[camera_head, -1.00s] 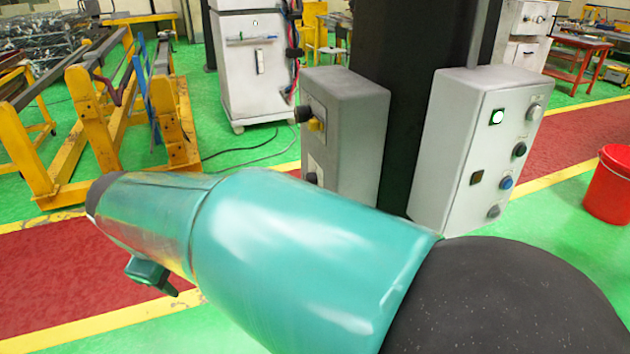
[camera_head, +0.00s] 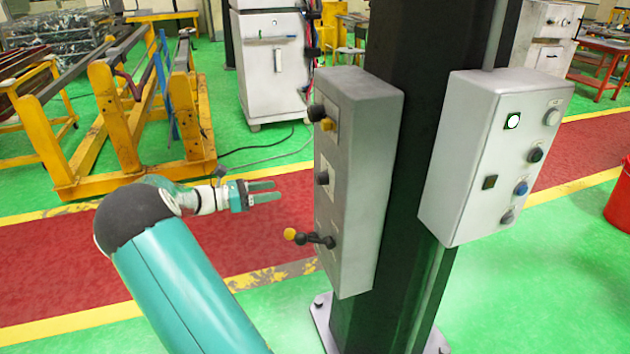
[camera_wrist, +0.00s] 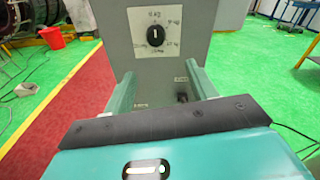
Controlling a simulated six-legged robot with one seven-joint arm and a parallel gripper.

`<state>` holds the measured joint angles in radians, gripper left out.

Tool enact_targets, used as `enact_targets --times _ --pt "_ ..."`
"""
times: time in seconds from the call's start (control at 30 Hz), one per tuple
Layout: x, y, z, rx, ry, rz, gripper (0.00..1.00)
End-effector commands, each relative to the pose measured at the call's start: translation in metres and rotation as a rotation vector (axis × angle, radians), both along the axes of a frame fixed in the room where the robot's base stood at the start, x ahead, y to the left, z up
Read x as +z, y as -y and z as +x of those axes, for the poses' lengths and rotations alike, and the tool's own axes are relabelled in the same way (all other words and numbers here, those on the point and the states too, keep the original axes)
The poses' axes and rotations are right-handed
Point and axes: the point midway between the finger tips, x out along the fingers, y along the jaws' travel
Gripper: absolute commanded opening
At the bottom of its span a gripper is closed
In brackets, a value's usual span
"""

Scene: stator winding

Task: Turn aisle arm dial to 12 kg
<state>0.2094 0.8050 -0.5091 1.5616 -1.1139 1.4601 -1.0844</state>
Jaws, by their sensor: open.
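The dial (camera_wrist: 155,34) shows in the wrist view as a black knob on a white plate with small kg labels around it. Its white mark points straight up to the top label; the labels are too small to read surely. In the head view it seems to be the middle knob (camera_head: 322,178) on the left face of the grey box (camera_head: 362,190). My gripper (camera_head: 276,192) is open and empty, left of the box, fingers pointing toward that face. In the wrist view my gripper (camera_wrist: 158,72) has its fingers spread below the dial, apart from it.
Above the knob is a black and yellow switch (camera_head: 320,114); below it, a lever with a yellow ball (camera_head: 290,234) sticks out left. A second control box (camera_head: 490,160) hangs on the right of the dark column (camera_head: 425,110). A yellow frame (camera_head: 120,125) stands behind left.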

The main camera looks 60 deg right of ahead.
Motion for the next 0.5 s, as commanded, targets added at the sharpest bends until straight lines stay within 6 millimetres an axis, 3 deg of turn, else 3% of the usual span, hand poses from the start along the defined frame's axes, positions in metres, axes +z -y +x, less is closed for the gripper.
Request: enact_targets --times 0.27,0.5 --pt "-0.002 0.018 -0.006 0.003 -0.078 -0.017 0.57" --pt "-0.002 0.047 -0.036 0.002 -0.074 -0.015 0.57"
